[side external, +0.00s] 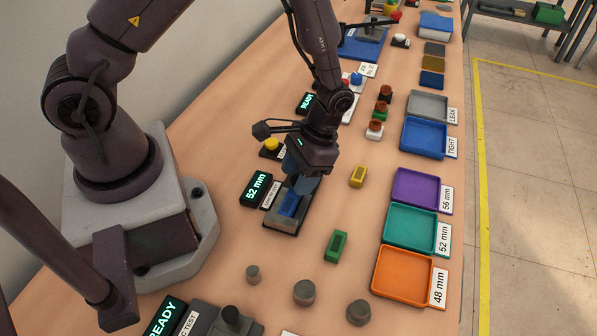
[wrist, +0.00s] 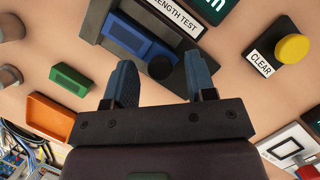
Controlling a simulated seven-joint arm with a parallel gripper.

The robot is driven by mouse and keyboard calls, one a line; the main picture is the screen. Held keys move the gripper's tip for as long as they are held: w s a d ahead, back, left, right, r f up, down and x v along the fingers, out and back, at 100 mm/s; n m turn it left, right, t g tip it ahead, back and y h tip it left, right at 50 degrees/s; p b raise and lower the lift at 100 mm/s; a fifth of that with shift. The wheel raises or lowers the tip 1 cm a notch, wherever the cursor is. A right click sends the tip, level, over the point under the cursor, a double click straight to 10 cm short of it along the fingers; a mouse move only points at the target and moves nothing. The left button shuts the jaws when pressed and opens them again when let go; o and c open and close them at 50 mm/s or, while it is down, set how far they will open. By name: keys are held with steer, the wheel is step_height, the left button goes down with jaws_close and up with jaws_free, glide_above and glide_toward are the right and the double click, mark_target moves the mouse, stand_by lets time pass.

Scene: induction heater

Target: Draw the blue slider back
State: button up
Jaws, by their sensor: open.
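The blue slider (side external: 289,205) sits in the dark length test fixture (side external: 272,219), below my gripper in the side view. In the wrist view the blue slider (wrist: 133,40) lies in the fixture's channel, with a round black knob (wrist: 160,67) at its near end. My gripper (side external: 302,184) points down over the fixture's far end. In the wrist view my gripper (wrist: 160,72) is open, with the knob appearing between its fingertips. I cannot tell whether the fingers touch it. My gripper hides the fixture's far end in the side view.
A display (side external: 256,189) reading 52 mm stands left of the fixture. A yellow CLEAR button (side external: 272,145) lies behind it. Yellow (side external: 357,176) and green (side external: 335,246) blocks lie to the right, before purple (side external: 394,188), teal (side external: 389,228) and orange (side external: 380,275) trays.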

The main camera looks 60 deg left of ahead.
jaws_close()
steer(key=shift+w+a, duration=1.2)
jaws_free()
steer(key=shift+r, duration=0.1)
steer(key=v, duration=1.3)
